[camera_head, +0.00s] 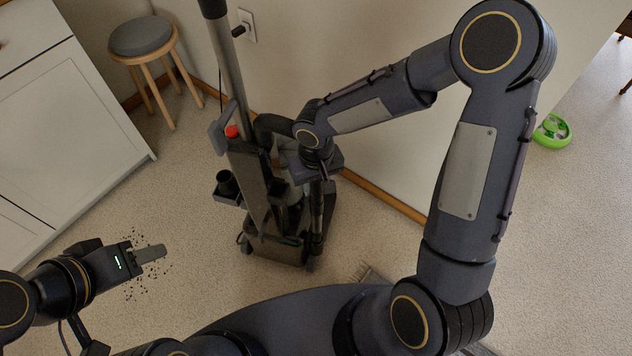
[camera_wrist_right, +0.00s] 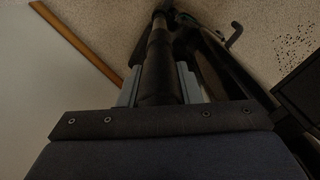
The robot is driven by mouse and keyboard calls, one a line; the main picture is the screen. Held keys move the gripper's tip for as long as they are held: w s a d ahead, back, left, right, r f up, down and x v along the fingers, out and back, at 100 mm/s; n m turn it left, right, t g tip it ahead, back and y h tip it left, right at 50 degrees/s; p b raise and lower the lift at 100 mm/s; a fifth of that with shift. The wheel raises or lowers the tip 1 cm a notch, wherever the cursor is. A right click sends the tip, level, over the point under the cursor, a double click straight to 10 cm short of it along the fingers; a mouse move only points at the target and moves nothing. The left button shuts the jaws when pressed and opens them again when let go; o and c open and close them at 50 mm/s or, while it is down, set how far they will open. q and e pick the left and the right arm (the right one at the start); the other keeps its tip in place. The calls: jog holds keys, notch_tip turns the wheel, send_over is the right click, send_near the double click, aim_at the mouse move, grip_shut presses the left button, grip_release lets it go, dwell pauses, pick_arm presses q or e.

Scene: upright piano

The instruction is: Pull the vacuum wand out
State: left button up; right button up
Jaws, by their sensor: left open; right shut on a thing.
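The upright vacuum (camera_head: 277,245) stands on the speckled floor against the wall, with a tall grey handle tube (camera_head: 228,70) and a red button. The dark vacuum wand (camera_head: 317,215) runs upright along its right side. In the right wrist view the wand (camera_wrist_right: 158,62) is a black tube between grey fingers. My right gripper (camera_head: 319,180) is shut on it near its upper part; the wand's lower end seems still beside the vacuum body. My left gripper (camera_head: 150,253) is open and empty over the floor at lower left, seen edge-on.
A round stool (camera_head: 142,36) stands by the wall at upper left, beside white cabinets (camera_head: 70,110). Dark crumbs (camera_head: 150,275) lie on the floor under my left gripper. A green round object (camera_head: 552,131) lies far right. A wall outlet (camera_head: 246,25) is behind the handle.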

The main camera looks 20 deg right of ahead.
grip_shut()
jog(key=shift+o, duration=1.3)
grip_release()
grip_shut()
jog(key=shift+r+p, duration=4.2)
jog(key=shift+r, duration=1.55)
notch_tip(320, 180, up, 9)
jog(key=p, duration=0.6)
